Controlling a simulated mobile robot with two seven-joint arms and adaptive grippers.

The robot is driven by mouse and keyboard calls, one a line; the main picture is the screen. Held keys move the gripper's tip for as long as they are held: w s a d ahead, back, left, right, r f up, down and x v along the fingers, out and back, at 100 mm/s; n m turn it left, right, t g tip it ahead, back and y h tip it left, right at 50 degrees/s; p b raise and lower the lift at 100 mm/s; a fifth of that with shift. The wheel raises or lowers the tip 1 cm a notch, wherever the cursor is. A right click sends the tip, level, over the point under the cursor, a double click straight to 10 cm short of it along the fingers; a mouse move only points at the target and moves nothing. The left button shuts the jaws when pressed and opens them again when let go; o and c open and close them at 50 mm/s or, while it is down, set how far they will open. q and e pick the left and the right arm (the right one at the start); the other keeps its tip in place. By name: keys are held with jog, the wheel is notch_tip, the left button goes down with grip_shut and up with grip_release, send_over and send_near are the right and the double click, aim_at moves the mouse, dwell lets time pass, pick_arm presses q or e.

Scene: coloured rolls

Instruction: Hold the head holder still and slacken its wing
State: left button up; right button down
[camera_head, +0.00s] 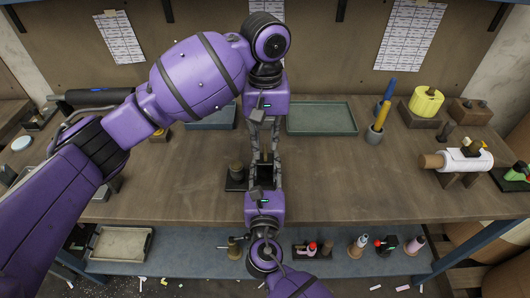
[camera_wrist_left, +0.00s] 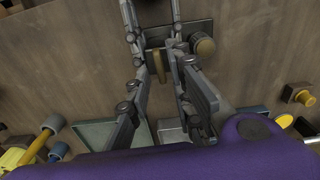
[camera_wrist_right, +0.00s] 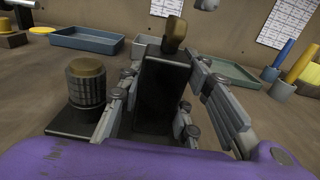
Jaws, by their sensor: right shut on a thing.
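The head holder is a black upright block (camera_wrist_right: 160,95) on a dark base plate (camera_wrist_right: 75,125). A brass wing (camera_wrist_right: 173,35) sits on top, and it also shows in the left wrist view (camera_wrist_left: 190,70). A ribbed dark knob (camera_wrist_right: 87,82) with a brass top stands beside the block. My right gripper (camera_head: 263,186) is shut on the block, with one finger along each side. My left gripper (camera_head: 263,152) comes from the far side above the holder. Its fingers are apart near the wing; whether they touch it I cannot tell.
A grey-green tray (camera_head: 321,131) and a blue tray (camera_head: 210,124) lie behind on the bench. To the right are a yellow roll (camera_head: 426,101), a blue stick (camera_head: 388,91) and a white roll (camera_head: 462,160) on a stand. A lower shelf (camera_head: 330,262) holds several small items.

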aim_at(265, 150)
pick_arm(q)
jog(key=shift+r, duration=2)
jog(key=shift+o, duration=0.2)
jog(key=shift+a+r, duration=0.1)
jog(key=shift+r, duration=0.3)
jog(key=shift+f, duration=3.4)
jog(key=shift+c, duration=0.4)
